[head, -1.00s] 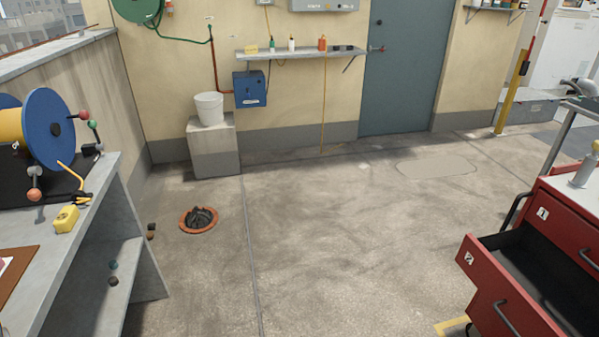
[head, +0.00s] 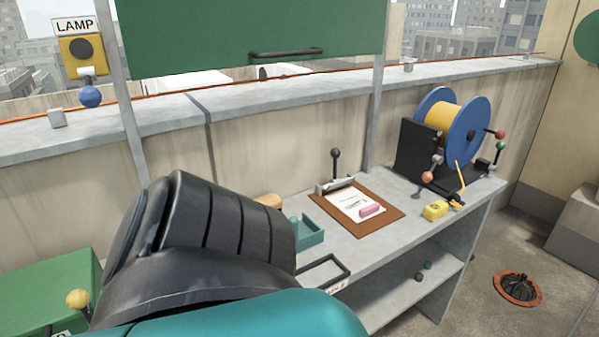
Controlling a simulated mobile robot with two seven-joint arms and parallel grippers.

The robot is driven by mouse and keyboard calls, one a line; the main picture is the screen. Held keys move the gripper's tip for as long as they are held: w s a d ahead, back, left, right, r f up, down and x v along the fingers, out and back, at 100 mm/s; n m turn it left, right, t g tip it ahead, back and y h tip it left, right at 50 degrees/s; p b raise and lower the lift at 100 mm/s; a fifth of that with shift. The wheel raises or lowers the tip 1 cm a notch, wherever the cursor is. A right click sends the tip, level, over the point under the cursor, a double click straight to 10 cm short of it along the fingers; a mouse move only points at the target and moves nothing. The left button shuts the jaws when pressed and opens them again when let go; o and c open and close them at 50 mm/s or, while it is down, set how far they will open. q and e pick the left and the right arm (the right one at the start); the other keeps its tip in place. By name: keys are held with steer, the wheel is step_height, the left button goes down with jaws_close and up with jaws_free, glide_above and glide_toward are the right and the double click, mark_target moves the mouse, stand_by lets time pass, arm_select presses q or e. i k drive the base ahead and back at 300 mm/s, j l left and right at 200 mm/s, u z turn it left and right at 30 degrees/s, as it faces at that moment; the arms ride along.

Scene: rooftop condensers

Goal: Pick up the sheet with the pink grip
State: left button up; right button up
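The white sheet (head: 348,200) lies on a brown board (head: 358,230) on the grey bench in the middle of the head view. A pink grip (head: 372,210) sits at the sheet's lower right. A grey clamp with an upright black-knobbed lever (head: 335,165) stands at the board's back left edge, by the sheet's far end. A black and teal link of my arm fills the lower left, in front of the bench's left end. Neither of my grippers is in view.
A reel with blue flanges (head: 470,130) and a yellow tape measure (head: 435,210) stand right of the board. A teal tray (head: 308,232) is left of it. A green panel with a handle (head: 285,53) hangs above. A floor drain (head: 518,288) lies right.

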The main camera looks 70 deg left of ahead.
mark_target(358, 207)
steer(key=u, duration=1.55)
steer(key=k+u, duration=0.15)
steer(key=u, duration=0.25)
steer(key=i, duration=0.15)
steer(key=k+u, duration=0.1)
steer(key=k, duration=0.4)
steer(key=l+u, duration=0.1)
steer(key=u, duration=0.3)
steer(key=i+l+u, duration=0.1)
steer(key=u, duration=0.3)
steer(key=l+u, duration=0.1)
steer(key=u, duration=0.3)
steer(key=l+u, duration=0.65)
steer(key=l, duration=0.15)
steer(key=k+l+u, duration=0.2)
steer(key=l, duration=0.25)
steer(key=l+u, duration=0.15)
steer(key=l, duration=0.35)
steer(key=k+l, duration=0.1)
steer(key=l, duration=0.5)
steer(key=k+l+u, duration=0.1)
steer(key=k+l, duration=0.05)
steer(key=l, duration=0.15)
